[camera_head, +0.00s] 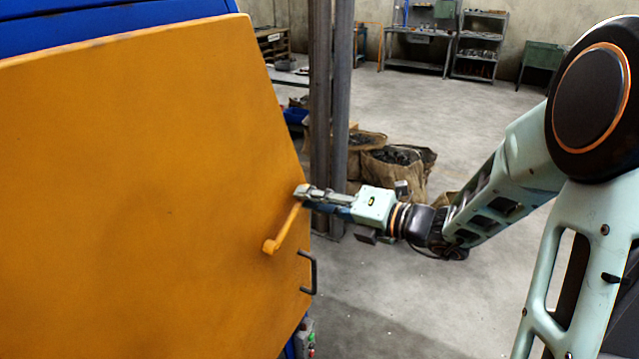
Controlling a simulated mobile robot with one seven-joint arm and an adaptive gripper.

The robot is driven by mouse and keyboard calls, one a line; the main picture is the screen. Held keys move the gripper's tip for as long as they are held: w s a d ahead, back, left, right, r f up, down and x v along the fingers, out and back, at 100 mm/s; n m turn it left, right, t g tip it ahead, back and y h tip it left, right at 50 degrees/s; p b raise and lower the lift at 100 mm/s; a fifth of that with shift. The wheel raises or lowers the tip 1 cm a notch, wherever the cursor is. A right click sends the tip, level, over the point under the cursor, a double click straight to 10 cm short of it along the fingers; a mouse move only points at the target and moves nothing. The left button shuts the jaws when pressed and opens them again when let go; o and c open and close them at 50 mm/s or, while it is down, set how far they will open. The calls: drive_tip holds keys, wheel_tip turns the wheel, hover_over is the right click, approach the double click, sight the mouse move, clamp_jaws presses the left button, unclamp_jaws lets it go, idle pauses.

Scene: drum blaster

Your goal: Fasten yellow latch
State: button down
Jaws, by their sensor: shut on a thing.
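The yellow latch (284,230) is a short bar on the right part of a large yellow door (130,190). Its lower end is a round knob on the door face, and it slants up and to the right. My gripper (304,193) comes in from the right and is shut on the latch's upper end, near the door's right edge. The fingers partly hide that end. I cannot tell whether the latch touches anything past the edge.
A dark handle (309,273) sticks out from the door's edge below my gripper. A dark metal post (329,110) stands behind it. Sacks (396,167) of dark pieces are on the floor beyond. Shelves (478,45) and benches line the back wall; the floor (430,290) at right is open.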

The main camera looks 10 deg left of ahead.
drive_tip(key=shift+w+d+f+m+g+p, duration=0.15)
drive_tip(key=shift+w+f+m+g, duration=0.1)
drive_tip(key=shift+f+m, duration=0.55)
drive_tip(key=shift+w+f+m+g+p, duration=0.1)
drive_tip(key=shift+w+f+m+g, duration=0.1)
drive_tip(key=shift+f+m, duration=0.55)
drive_tip(key=shift+w+d+f+m+g+p, duration=0.2)
drive_tip(key=shift+f+m, duration=0.35)
drive_tip(key=shift+f, duration=0.45)
drive_tip(key=shift+s+a, duration=0.1)
drive_tip(key=shift+a, duration=0.05)
drive_tip(key=c, duration=2)
unclamp_jaws()
drive_tip(key=shift+f, duration=0.1)
drive_tip(key=v, duration=1.2)
